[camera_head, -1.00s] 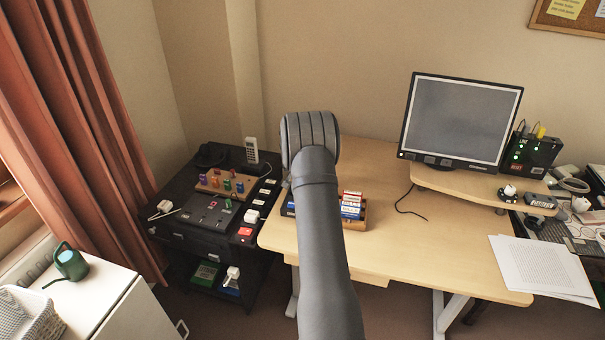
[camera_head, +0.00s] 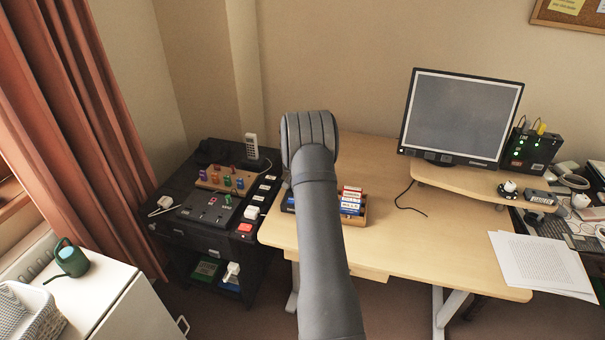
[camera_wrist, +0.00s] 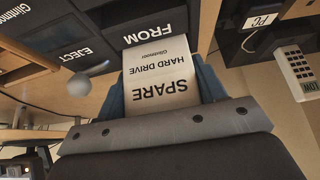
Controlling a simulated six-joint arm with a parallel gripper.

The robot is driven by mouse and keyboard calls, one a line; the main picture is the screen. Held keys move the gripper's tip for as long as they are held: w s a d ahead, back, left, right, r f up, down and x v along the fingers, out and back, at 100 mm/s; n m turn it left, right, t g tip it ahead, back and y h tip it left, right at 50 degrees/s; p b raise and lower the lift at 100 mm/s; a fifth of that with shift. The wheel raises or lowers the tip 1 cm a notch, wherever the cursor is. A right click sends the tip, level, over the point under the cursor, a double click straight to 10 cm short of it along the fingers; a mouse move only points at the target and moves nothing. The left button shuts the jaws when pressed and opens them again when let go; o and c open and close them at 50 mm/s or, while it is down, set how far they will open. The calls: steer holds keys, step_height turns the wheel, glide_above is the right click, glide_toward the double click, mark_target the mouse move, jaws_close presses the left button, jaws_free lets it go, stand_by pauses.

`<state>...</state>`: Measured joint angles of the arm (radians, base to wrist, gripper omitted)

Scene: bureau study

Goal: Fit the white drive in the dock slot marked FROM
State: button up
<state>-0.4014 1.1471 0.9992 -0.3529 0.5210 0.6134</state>
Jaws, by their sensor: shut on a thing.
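The white drive (camera_wrist: 162,84), labelled SPARE HARD DRIVE, is in my gripper (camera_wrist: 166,74) in the wrist view. The blue-grey fingers are shut on its two sides. The dark dock face (camera_wrist: 105,18) lies just beyond the drive. Its FROM label (camera_wrist: 145,32) is in line with the drive's far end. That end meets or overlaps the dock's edge below the label; I cannot tell how deep it sits in a slot. An EJECT label (camera_wrist: 76,55) is to the left. In the head view my arm hides the gripper and drive.
In the wrist view a black box marked PC (camera_wrist: 262,18) and a white keypad handset (camera_wrist: 299,75) are at right. In the head view a wooden rack of labelled items (camera_head: 352,206) is right beside my arm. The desk's middle (camera_head: 420,245) is clear.

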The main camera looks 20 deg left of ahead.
steer(key=shift+f, duration=0.15)
steer(key=o, duration=1.4)
steer(key=shift+c, duration=0.2)
steer(key=shift+r, duration=3.55)
steer(key=shift+f, duration=3.5)
steer(key=shift+r, duration=4)
